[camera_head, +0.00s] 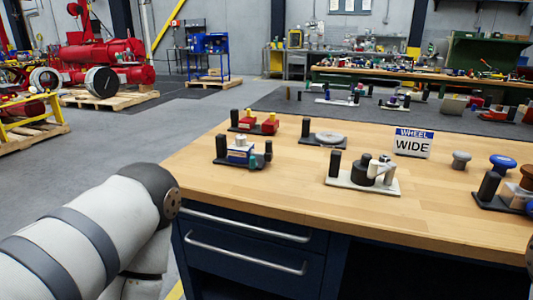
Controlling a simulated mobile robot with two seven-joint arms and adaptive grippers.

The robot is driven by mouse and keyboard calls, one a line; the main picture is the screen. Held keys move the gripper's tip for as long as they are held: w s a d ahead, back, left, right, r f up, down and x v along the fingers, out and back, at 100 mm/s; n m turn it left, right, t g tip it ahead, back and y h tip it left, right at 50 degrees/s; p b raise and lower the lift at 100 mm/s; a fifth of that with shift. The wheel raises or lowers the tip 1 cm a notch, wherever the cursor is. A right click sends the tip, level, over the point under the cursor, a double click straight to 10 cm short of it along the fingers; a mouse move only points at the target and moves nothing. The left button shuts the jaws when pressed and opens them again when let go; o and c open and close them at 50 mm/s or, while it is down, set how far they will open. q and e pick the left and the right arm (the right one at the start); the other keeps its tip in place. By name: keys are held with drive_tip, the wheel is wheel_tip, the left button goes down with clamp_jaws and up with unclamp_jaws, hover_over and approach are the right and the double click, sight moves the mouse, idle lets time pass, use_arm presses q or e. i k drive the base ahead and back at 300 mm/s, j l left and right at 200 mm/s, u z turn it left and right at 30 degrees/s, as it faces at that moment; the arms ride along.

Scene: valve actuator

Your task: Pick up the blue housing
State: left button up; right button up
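A small blue and white block (240,149) stands on a black base with dark posts, near the left end of the wooden bench. A blue mushroom-shaped piece (503,162) stands near the right edge of the view. Another blue part (519,201) shows low on a black base at the far right, partly cut off. I cannot tell for sure which of these is the blue housing. My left arm comes in from the left, in front of the bench, but its gripper is not visible. My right gripper is not visible either.
The wooden bench (290,190) has dark drawers with metal handles (245,251) below. A white-based assembly (363,182), a red-part assembly (254,124), a grey disc (327,138), a "WHEEL WIDE" sign (412,144) and a grey knob (461,160) stand on it. Its front middle is clear.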

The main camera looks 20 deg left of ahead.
sight(235, 155)
drive_tip(key=i+j, duration=0.15)
drive_tip(key=j, duration=0.2)
drive_tip(key=i+j, duration=0.2)
drive_tip(key=j, duration=0.2)
drive_tip(key=i+j+z, duration=0.1)
drive_tip(key=j, duration=0.25)
drive_tip(key=i+j, duration=0.2)
drive_tip(key=j, duration=0.2)
